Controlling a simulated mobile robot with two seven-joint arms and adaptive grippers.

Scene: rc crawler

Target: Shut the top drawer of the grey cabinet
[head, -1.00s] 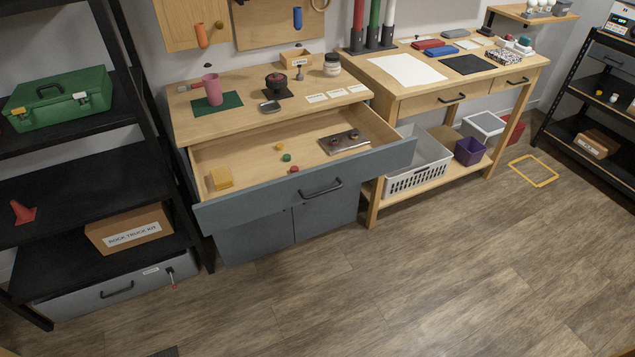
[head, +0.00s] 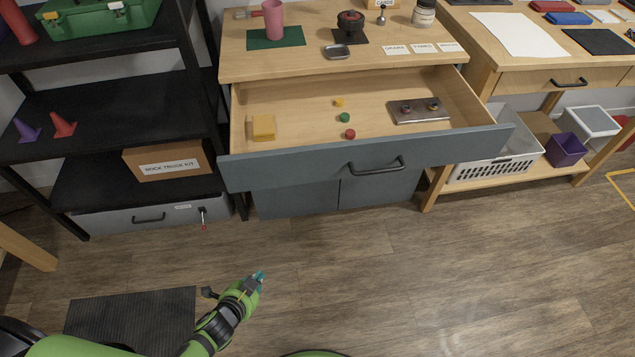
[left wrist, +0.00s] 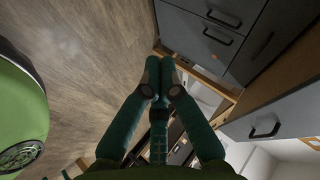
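The grey cabinet (head: 290,197) stands ahead in the head view with its top drawer (head: 300,168) pulled well out. The drawer's grey front carries a dark bar handle (head: 377,166). Inside lie a yellow block, small yellow, green and red pieces, and a metal plate. My left gripper (head: 259,276) is over the floor in front of the cabinet, apart from the drawer. In the left wrist view its teal fingers (left wrist: 160,62) meet at the tips with nothing between them. Grey fronts with dark handles (left wrist: 217,36) show beyond them. My right gripper is not in view.
A black shelf (head: 100,110) with a green toolbox (head: 100,18) stands left of the cabinet. A wooden workbench (head: 520,80) stands right, with a white basket (head: 495,168) below. A dark mat (head: 130,322) lies at lower left. The floor before the drawer is clear.

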